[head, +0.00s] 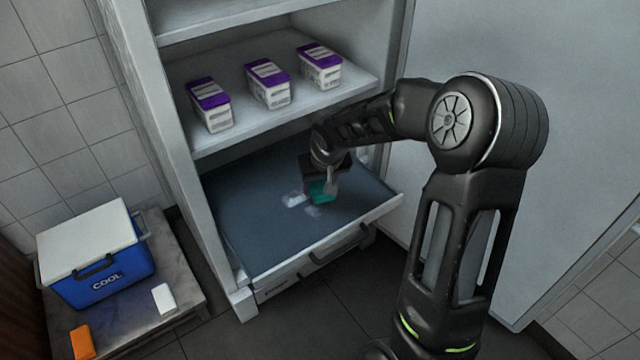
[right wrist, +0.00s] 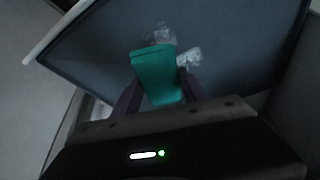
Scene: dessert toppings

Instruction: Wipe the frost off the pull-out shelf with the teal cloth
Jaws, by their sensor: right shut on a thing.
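My right gripper (head: 327,188) is over the pull-out shelf (head: 255,215), which is drawn out at the bottom of the cabinet. It is shut on the teal cloth (head: 320,191), which also shows between the fingers in the right wrist view (right wrist: 157,75). I cannot tell whether the cloth touches the shelf. A whitish frost patch (head: 293,200) lies just left of the cloth, and a fainter one (head: 313,211) lies just below it. In the right wrist view, frost (right wrist: 189,57) shows beside and beyond the cloth. My left gripper is not in view.
Three purple-lidded tubs (head: 268,85) stand on the fixed shelf above. The open cabinet door (head: 480,50) is at the right. A blue cooler (head: 100,258), a white block (head: 164,299) and an orange block (head: 82,342) sit on a low stand at the left.

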